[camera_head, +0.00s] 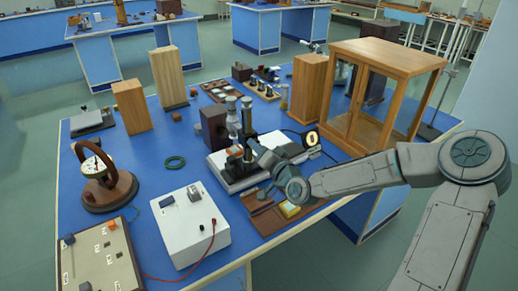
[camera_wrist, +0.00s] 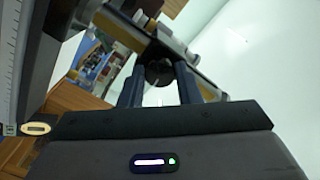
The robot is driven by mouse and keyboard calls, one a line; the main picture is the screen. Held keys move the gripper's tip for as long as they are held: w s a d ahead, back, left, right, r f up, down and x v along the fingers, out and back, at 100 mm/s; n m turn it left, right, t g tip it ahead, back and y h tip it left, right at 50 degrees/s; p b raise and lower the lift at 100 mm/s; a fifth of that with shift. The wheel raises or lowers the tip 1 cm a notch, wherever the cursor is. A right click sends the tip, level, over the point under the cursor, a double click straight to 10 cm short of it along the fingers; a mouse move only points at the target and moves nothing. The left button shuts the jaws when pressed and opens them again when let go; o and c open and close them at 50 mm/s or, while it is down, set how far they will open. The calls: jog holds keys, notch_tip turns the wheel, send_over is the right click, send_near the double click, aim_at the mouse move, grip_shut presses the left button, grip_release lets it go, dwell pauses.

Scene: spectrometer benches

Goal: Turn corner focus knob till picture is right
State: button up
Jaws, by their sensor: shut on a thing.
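A dark round knob (camera_wrist: 158,73) sits on the side of a grey and brass tube (camera_wrist: 130,35) in the wrist view. My gripper (camera_wrist: 159,82) has one finger on each side of the knob and is shut on it. In the head view my gripper (camera_head: 252,150) is at the upright instrument (camera_head: 233,122) on a pale base; the knob is hidden there. A small dark disc with a bright oval picture (camera_head: 312,138) stands right of my gripper. The bright oval also shows at the left of the wrist view (camera_wrist: 37,128); how sharp it is I cannot tell.
A glass-sided wooden cabinet (camera_head: 385,75) stands behind my arm. Clear blue bench top (camera_head: 140,150) lies left of the instrument.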

jog(key=shift+m, duration=3.7)
jog(key=o, duration=1)
jog(key=shift+c, duration=0.2)
